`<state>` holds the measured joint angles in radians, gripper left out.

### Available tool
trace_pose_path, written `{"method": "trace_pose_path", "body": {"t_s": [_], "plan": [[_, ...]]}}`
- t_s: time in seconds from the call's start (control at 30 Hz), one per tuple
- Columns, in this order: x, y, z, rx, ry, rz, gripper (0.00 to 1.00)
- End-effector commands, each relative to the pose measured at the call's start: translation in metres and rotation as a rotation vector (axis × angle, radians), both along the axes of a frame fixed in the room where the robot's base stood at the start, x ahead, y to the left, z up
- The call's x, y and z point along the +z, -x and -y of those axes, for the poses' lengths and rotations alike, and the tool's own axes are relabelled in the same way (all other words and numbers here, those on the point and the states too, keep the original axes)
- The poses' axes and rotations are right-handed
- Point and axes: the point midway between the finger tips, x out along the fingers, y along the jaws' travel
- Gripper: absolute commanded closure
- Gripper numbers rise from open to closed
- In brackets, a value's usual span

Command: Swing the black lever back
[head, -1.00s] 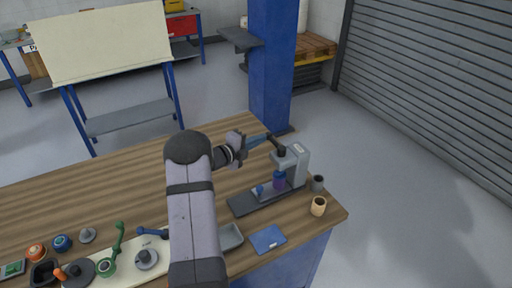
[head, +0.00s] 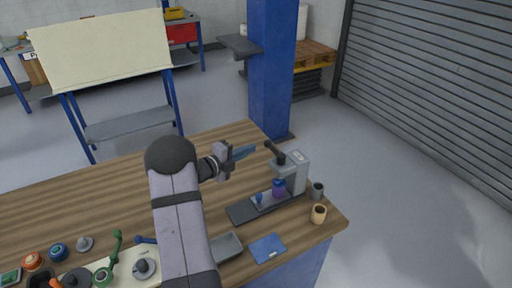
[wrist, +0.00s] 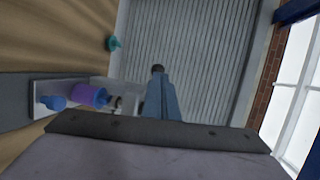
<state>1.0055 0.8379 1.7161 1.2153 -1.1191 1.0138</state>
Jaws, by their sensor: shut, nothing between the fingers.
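The black lever (head: 274,151) sticks out from the top of a grey press-like stand (head: 297,172) and points up and to the left, ending in a round knob. My gripper (head: 250,151) has blue fingers that are shut and empty. It is to the left of the lever's knob in the head view, with a small gap in the picture. In the wrist view the shut fingers (wrist: 160,95) point towards a dark round knob (wrist: 158,68), which shows just beyond their tips. Whether they touch is unclear there.
A purple cylinder (head: 279,187) and a small blue knob (head: 259,198) are on the stand's dark base. A tan cup (head: 318,214) and a grey cup (head: 317,190) stand to its right. A grey tray (head: 227,247) and a blue pad (head: 268,248) lie in front.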

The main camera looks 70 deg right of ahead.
Motion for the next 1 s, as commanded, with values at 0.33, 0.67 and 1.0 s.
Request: {"method": "trace_pose_path", "body": {"t_s": [0.33, 0.67, 1.0], "plan": [[0.008, -0.038, -0.054, 0.005, 0.000, 0.001, 1.00], [0.015, -0.051, -0.076, 0.001, -0.002, 0.000, 1.00], [0.016, -0.060, -0.077, 0.033, -0.013, -0.004, 1.00]]}}
